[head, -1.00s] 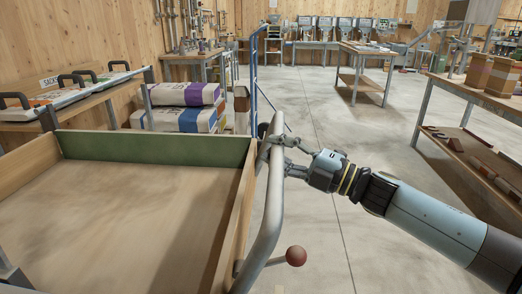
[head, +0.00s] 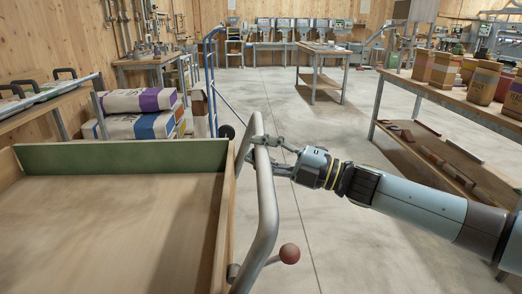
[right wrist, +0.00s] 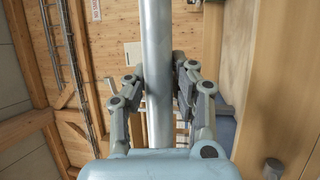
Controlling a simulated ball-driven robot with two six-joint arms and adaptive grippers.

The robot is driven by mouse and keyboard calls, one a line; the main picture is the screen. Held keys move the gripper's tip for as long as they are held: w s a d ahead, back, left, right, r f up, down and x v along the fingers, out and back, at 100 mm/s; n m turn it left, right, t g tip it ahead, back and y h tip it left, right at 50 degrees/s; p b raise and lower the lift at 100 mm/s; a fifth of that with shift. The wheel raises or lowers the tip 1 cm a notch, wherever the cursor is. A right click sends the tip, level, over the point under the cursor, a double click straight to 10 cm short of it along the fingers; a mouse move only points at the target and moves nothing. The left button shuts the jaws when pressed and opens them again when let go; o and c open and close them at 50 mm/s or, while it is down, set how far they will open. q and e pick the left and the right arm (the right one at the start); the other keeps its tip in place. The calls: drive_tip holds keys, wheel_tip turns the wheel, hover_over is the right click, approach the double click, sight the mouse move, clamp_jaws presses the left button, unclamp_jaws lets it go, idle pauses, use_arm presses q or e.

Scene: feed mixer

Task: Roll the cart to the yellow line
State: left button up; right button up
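The cart (head: 125,157) is a shallow wooden tray with a green far board, filling the lower left of the head view. A grey tubular handle (head: 266,200) runs along its right side; the bar also shows upright in the right wrist view (right wrist: 156,60). My right gripper (head: 256,153) is closed around this bar near its far end, with one finger on each side in the right wrist view (right wrist: 160,80). The cart bed looks empty. My left gripper is out of view. No yellow line shows on the visible floor.
Stacked sacks (head: 138,112) and a blue hand truck (head: 211,85) stand beyond the cart at left. A red-knobbed lever (head: 289,253) sticks out beside the handle. A workbench (head: 455,100) stands at right. The concrete floor (head: 300,120) between is clear.

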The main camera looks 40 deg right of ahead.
drive_tip(key=o, duration=0.5)
drive_tip(key=v, duration=1.2)
